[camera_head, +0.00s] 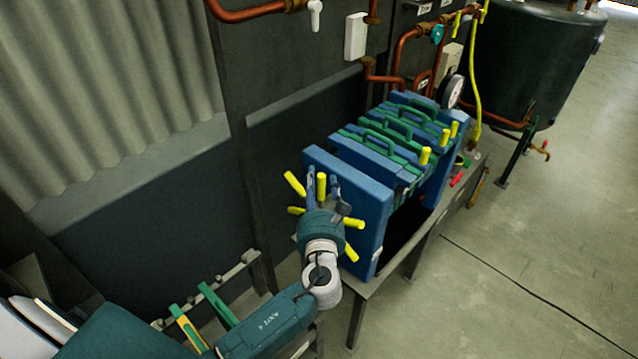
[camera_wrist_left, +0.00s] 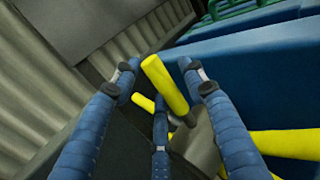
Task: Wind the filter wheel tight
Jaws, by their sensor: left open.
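The filter wheel shows in the head view as several yellow handles (camera_head: 294,184) spread around a hub at the near end of the blue filter press (camera_head: 352,212). My left gripper (camera_head: 322,186) is in front of the wheel and hides its hub. In the left wrist view, one yellow handle (camera_wrist_left: 165,84) stands between the spread blue fingers of my left gripper (camera_wrist_left: 160,78). The fingers are open, with gaps to the handle. The grey hub (camera_wrist_left: 196,143) and another yellow handle (camera_wrist_left: 290,144) show lower right. My right gripper is not in view.
Blue plates with green handles (camera_head: 398,126) fill the press on its metal stand (camera_head: 361,288). Copper pipes (camera_head: 398,52) and a gauge (camera_head: 451,91) are behind it. A dark tank (camera_head: 533,60) stands at the back right. The floor (camera_head: 500,250) at right is clear.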

